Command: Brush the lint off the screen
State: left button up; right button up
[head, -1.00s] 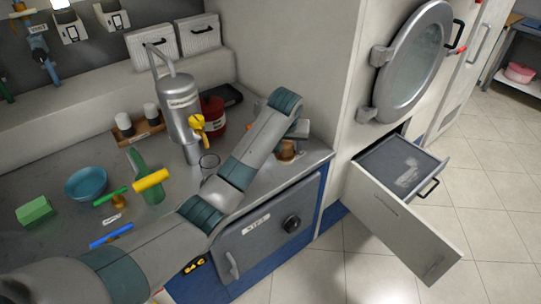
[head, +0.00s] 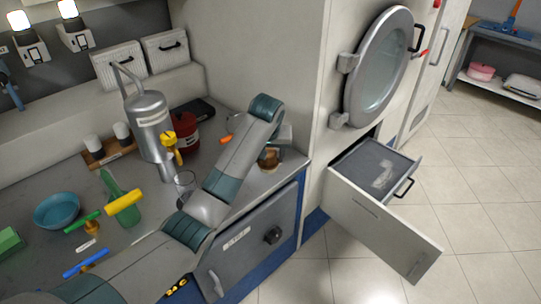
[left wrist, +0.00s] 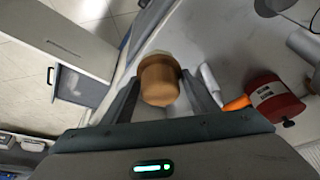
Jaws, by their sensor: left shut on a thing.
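The screen (head: 362,167) is a dark panel in the pulled-out drawer (head: 378,220) below the round door. A pale grey patch of lint (head: 384,178) lies on it. My left gripper (head: 272,146) is over the front right corner of the counter, left of the drawer. It is shut on a brown, wooden-looking brush (head: 268,160). In the left wrist view the brush's rounded brown end (left wrist: 160,82) sits between the fingers, and the open drawer (left wrist: 72,82) is to the left. The brush's bristles are hard to make out. My right gripper is not in view.
A round metal door (head: 382,66) is above the drawer. The counter holds a metal canister (head: 152,125), a red container (head: 184,130), a green bottle (head: 122,202) and a blue bowl (head: 57,210). The tiled floor (head: 480,215) right of the drawer is clear.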

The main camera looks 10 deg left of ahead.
pick_arm(q)
jog(key=shift+s+a+f, duration=0.15)
jog(key=shift+s+a, duration=0.15)
jog(key=s+a+f, duration=0.1)
jog(key=s+a, duration=0.2)
jog(key=s, duration=0.5)
jog(key=s+a+f+m, duration=0.1)
jog(key=s+a, duration=0.2)
jog(key=s, duration=0.6)
jog(key=s+a+f, duration=0.1)
jog(key=s+a, duration=0.2)
jog(key=s, duration=0.5)
jog(key=shift+s+f+h, duration=0.15)
jog(key=shift+s+h, duration=0.05)
jog(key=shift+h, duration=0.1)
